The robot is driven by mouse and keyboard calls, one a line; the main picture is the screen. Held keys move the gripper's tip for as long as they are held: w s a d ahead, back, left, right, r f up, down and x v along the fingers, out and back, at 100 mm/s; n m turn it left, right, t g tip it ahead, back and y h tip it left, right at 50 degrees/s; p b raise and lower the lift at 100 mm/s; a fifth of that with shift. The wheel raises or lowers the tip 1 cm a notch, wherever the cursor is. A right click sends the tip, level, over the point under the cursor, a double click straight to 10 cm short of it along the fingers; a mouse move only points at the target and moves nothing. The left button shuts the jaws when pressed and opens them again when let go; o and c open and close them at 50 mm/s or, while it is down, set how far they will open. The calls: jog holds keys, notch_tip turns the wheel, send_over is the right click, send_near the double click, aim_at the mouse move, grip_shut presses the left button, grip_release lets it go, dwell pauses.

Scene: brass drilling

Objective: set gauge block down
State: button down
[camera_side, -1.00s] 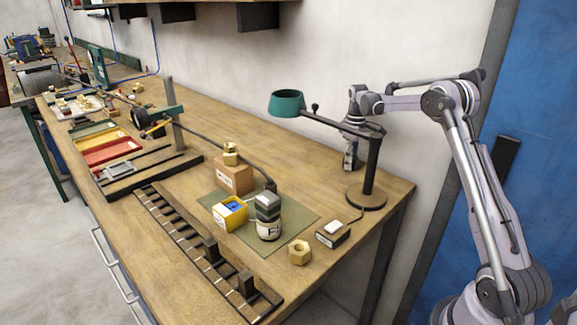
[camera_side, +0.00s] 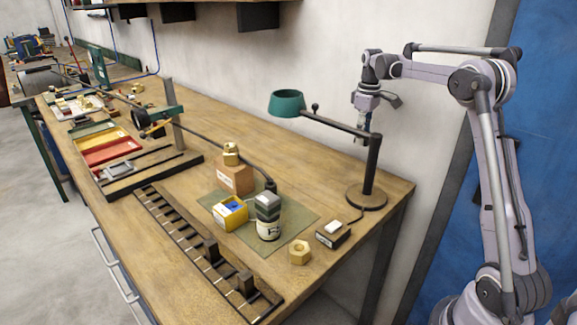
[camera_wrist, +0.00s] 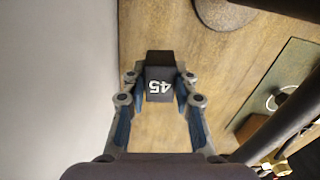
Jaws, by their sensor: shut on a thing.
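The gauge block (camera_wrist: 160,76) is a small dark block with a white "45" that reads upside down in the wrist view. My gripper (camera_wrist: 160,90) is shut on it, with a finger on each side. The block is held over bare wood, near the wall side of the bench. In the side view my gripper (camera_side: 366,126) hangs above the bench's back right part, behind the lamp arm. The held block cannot be made out clearly there.
The lamp (camera_side: 287,103) has a dark post and round base (camera_side: 366,198) close to my gripper. A brass nut (camera_side: 299,252) and a small dark box (camera_side: 333,234) stand at the front right.

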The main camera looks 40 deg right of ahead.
aim_at(295, 224)
jog(key=s+a+m, duration=0.1)
jog(key=s+a, duration=0.2)
jog(key=s, duration=0.4)
jog(key=s+a+m, duration=0.2)
jog(key=s+a, duration=0.1)
jog(key=s, duration=0.3)
jog(key=s+a+f+n, duration=0.1)
jog(key=s+a+f, duration=0.2)
jog(key=a, duration=0.4)
jog(key=w+a, duration=0.2)
jog(key=w+a+f, duration=0.1)
jog(key=w+a, duration=0.2)
jog(key=w+a+f, duration=0.1)
jog(key=w+a, duration=0.1)
jog(key=a, duration=0.1)
jog(key=shift+w+a+f, duration=0.1)
jog(key=shift+w+a, duration=0.05)
jog(key=shift+a, duration=0.05)
jog(key=shift+n, duration=0.3)
jog(key=w+a+f, duration=0.1)
jog(key=a, duration=0.2)
jog(key=w+a+f, duration=0.1)
jog(key=w+a, duration=0.1)
jog(key=a, duration=0.2)
jog(key=w+a+f, duration=0.1)
jog(key=a, duration=0.2)
jog(key=shift+w+a+f, duration=0.15)
jog(key=shift+w+a, duration=0.05)
jog(key=shift+w, duration=0.15)
jog(key=shift+d, duration=0.1)
